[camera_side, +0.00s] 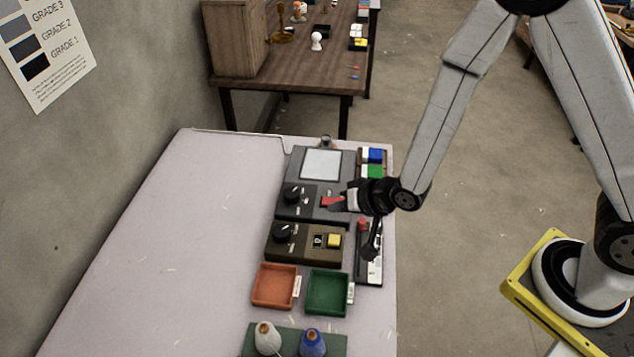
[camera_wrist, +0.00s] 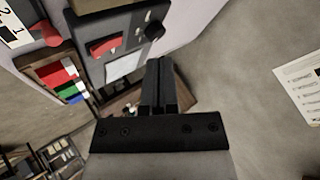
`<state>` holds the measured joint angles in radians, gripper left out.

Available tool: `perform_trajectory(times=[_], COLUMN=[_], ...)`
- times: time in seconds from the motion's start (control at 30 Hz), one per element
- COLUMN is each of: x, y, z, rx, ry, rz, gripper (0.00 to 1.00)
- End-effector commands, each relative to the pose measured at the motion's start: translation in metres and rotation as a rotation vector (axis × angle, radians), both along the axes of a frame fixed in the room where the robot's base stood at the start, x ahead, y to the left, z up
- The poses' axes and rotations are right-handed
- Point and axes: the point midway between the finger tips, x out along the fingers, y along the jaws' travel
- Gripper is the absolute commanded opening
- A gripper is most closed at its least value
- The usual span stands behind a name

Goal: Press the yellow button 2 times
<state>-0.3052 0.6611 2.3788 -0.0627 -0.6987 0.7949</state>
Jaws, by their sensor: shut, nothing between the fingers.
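The yellow button (camera_side: 334,240) is a square cap at the right end of a dark brown box (camera_side: 290,254) in the side view. A small display (camera_side: 318,241) beside it seems to read 0. The yellow button does not show in the wrist view. My gripper (camera_side: 347,203) is above the far side of that box, by the red switch of the grey panel, apart from the yellow button. In the wrist view my gripper's fingers (camera_wrist: 160,70) are together with nothing between them.
The grey panel (camera_side: 308,190) has a black knob (camera_side: 292,193), a red switch (camera_wrist: 105,47) and a pale screen. A red-knobbed lever (camera_side: 362,226), orange tray (camera_side: 274,304), green tray (camera_side: 344,310) and two cones surround the box. The left of the table (camera_side: 180,260) is clear.

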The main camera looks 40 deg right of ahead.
Motion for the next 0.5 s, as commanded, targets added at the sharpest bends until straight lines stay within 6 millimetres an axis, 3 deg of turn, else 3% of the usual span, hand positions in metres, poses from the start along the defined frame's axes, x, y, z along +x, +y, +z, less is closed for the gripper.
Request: perform_trajectory(times=[0.5], x=[0.000], y=[0.000], z=[-0.044], rx=[-0.001], ry=[0.003], rz=[0.000], gripper=[0.00])
